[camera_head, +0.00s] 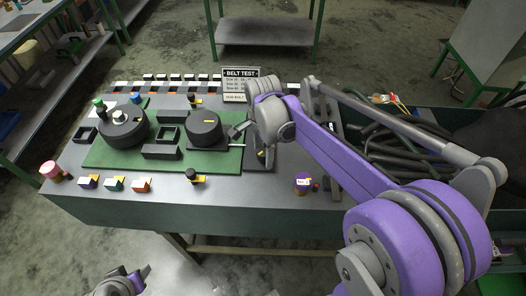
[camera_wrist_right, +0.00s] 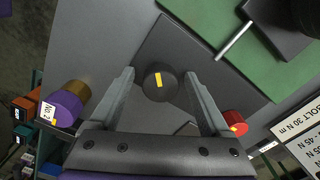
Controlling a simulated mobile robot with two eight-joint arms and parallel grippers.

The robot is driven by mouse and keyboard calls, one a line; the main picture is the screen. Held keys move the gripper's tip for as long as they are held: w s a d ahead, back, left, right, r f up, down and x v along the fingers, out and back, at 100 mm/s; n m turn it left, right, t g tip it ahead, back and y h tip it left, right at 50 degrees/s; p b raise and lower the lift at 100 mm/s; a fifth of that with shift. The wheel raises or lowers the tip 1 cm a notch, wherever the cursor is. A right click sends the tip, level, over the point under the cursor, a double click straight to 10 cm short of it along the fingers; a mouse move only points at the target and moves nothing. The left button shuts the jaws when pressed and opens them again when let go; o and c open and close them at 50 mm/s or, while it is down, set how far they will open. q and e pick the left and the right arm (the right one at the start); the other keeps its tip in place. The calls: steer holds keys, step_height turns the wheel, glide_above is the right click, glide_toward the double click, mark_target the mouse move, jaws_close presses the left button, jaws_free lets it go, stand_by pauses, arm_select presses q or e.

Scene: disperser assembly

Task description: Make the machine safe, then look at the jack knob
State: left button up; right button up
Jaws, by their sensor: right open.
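My right gripper (camera_head: 252,144) is over the right end of the green plate (camera_head: 100,157). In the right wrist view my right gripper (camera_wrist_right: 159,75) is open, its fingers on either side of a dark round knob (camera_wrist_right: 157,90) with a yellow mark. That knob sits on a dark square plate (camera_wrist_right: 178,52); I cannot tell whether the fingers touch it. I cannot tell which knob is the jack knob. A pink-red mushroom knob (camera_head: 48,169) stands at the bench's left edge. A dark knob with a yellow pointer (camera_head: 191,176) is at the front. My left gripper (camera_head: 130,281) is low, clear of the bench.
Two black drums (camera_head: 122,133) (camera_head: 204,131) stand on the green plate. A purple No 2 piece (camera_wrist_right: 62,108) and a red cylinder (camera_wrist_right: 235,120) flank my right gripper. A bin of dark hoses (camera_head: 400,148) lies right.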

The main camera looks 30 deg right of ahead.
jaws_close()
stand_by(0.4)
steer(key=shift+n, duration=0.3)
steer(key=n, duration=1.1)
steer(key=shift+n+b, duration=0.4)
steer(key=n, duration=0.6)
steer(key=shift+d, duration=0.1)
steer(key=n, duration=0.6)
steer(key=shift+n, duration=0.4)
